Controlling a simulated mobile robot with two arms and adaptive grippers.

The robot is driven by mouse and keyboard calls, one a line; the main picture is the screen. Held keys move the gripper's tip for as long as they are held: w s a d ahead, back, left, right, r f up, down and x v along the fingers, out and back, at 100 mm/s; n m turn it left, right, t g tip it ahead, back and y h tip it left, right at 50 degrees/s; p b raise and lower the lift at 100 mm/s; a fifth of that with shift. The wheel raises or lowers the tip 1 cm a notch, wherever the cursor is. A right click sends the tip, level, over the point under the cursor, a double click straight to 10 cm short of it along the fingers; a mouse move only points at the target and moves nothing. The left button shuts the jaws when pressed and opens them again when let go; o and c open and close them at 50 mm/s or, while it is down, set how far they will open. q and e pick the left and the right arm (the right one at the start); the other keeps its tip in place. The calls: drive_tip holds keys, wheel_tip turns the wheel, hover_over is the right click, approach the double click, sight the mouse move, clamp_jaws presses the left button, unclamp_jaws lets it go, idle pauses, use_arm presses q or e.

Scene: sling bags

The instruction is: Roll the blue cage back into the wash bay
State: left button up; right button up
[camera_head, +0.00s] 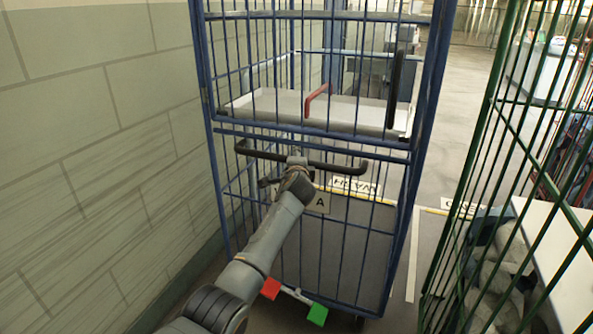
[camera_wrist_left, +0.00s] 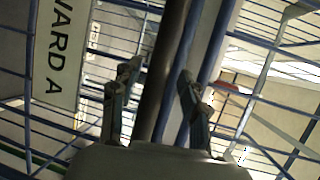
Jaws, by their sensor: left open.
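The blue cage (camera_head: 413,165) stands upright ahead of me, beside the tiled wall. A dark push handle (camera_head: 340,167) runs across its near side; in the left wrist view the dark bar (camera_wrist_left: 166,68) passes between my fingers. My left gripper (camera_head: 296,158) is at that handle, with its open fingers either side of the bar in the left wrist view (camera_wrist_left: 158,95). Whether they touch it I cannot tell. A "WARD A" plate (camera_wrist_left: 57,55) hangs on the cage bars. The wash bay cannot be made out. My right gripper is out of view.
A white shelf (camera_head: 255,105) crosses the cage. Red (camera_head: 270,288) and green (camera_head: 317,314) pedals sit at its base. The wall (camera_head: 100,150) is close on the left. A green cage (camera_head: 460,235) with a load stands close on the right. Open floor (camera_head: 460,120) lies beyond.

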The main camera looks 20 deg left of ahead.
use_arm(q)
drive_tip(key=v, duration=0.9)
drive_tip(key=shift+s+d, duration=0.15)
drive_tip(key=shift+s, duration=0.15)
